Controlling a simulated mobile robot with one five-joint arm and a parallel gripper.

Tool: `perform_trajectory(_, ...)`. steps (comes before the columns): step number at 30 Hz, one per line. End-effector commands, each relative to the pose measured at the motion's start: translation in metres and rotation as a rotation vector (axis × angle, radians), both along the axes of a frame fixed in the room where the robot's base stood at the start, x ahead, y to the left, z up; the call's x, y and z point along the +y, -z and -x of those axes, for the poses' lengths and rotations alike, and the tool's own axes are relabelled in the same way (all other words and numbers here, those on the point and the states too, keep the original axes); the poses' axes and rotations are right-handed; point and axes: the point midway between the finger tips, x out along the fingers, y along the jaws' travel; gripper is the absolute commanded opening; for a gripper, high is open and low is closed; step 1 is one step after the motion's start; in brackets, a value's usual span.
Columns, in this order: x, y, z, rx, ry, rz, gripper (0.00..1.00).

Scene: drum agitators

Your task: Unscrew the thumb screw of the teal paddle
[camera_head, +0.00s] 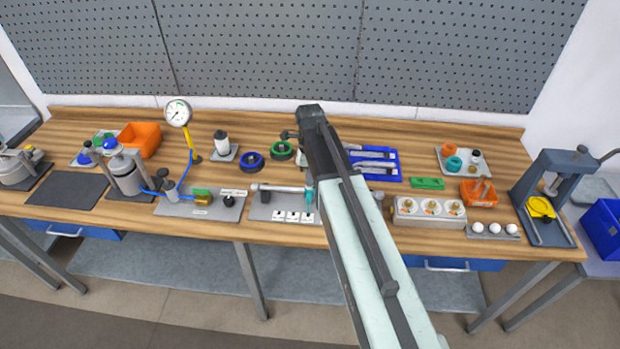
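A teal part (309,194), which looks like the teal paddle, sits at the right end of a horizontal metal shaft (282,188). The shaft lies above a grey plate (262,211) in the middle of the bench. My arm crosses in front and covers the right side of this fixture. The paddle is small here, and I cannot make out its thumb screw. My gripper is hidden behind my own arm link, so I cannot see its fingers or whether it holds anything.
Right of my arm are a blue tray (384,178), a three-dial box (430,211) and a press (548,190). Little bench is free near the fixture.

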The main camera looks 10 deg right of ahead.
Motion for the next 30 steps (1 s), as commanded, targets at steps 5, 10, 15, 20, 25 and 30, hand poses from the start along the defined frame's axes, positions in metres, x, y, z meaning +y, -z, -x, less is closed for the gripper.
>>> perform_trajectory(5, -0.0005, -0.0001, -0.0005, -0.001, -0.011, 0.0, 0.0)
perform_trajectory(10, -0.0007, -0.0001, -0.0005, -0.001, -0.064, 0.0, 0.0)
perform_trajectory(15, -0.0009, -0.0001, -0.0006, -0.002, -0.174, 0.0, 0.0)
perform_trajectory(20, -0.0011, -0.0001, -0.0006, -0.002, -0.315, 0.0, 0.0)
perform_trajectory(25, -0.0014, 0.0, -0.0006, -0.002, -0.477, 0.0, 0.0)
perform_trajectory(30, -0.0015, 0.0, -0.0006, -0.002, -0.639, 0.0, 0.0)
